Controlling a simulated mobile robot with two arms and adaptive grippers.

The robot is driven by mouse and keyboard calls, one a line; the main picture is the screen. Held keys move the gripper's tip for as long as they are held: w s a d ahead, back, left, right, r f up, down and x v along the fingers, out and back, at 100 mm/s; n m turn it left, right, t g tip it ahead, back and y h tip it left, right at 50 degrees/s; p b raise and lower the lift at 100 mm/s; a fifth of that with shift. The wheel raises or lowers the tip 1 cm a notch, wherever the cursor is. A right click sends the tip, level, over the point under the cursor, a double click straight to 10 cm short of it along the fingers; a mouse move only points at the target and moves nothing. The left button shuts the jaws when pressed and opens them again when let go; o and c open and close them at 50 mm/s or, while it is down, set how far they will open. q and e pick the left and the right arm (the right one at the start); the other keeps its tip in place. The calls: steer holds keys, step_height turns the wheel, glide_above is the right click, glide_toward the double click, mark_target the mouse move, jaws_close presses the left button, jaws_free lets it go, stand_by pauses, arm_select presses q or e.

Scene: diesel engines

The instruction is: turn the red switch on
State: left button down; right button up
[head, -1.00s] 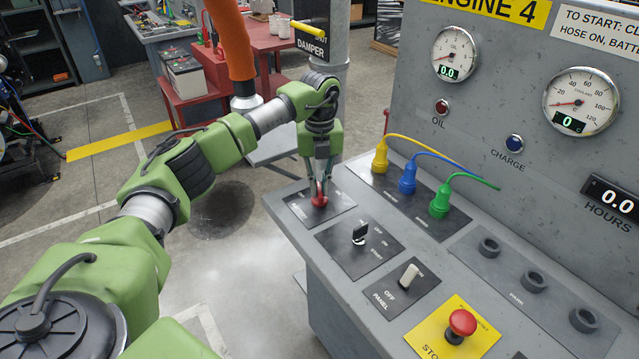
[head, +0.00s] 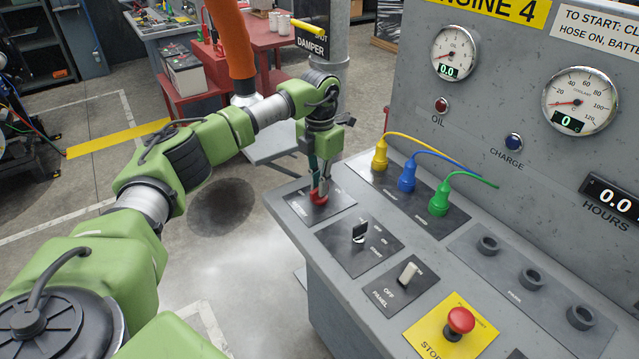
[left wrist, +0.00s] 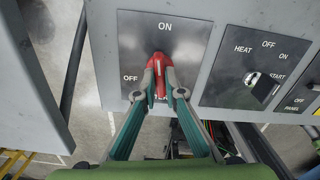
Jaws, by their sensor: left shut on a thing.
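The red switch (head: 318,198) sits on a dark plate (head: 336,205) at the far left corner of the grey console. In the left wrist view the red switch (left wrist: 159,68) stands between the ON label above and the OFF label to its left. Its handle lies nearly upright in that picture, its top just below ON. My left gripper (head: 319,190) is shut on the red switch, with a finger on each side in the left wrist view (left wrist: 158,85). The fingers hide part of the switch. My right gripper is not in view.
A black key switch (head: 360,232), a white panel switch (head: 409,272) and a red stop button (head: 461,320) are on the console. Yellow (head: 380,155), blue (head: 407,178) and green (head: 439,202) plugs with cables stand behind. An orange pipe (head: 231,40) rises beyond my left arm.

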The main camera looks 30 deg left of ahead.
arm_select(q)
steer(key=shift+m, duration=1)
steer(key=c, duration=2.1)
jaws_free()
steer(key=shift+c, duration=0.2)
step_height(320, 180, up, 12)
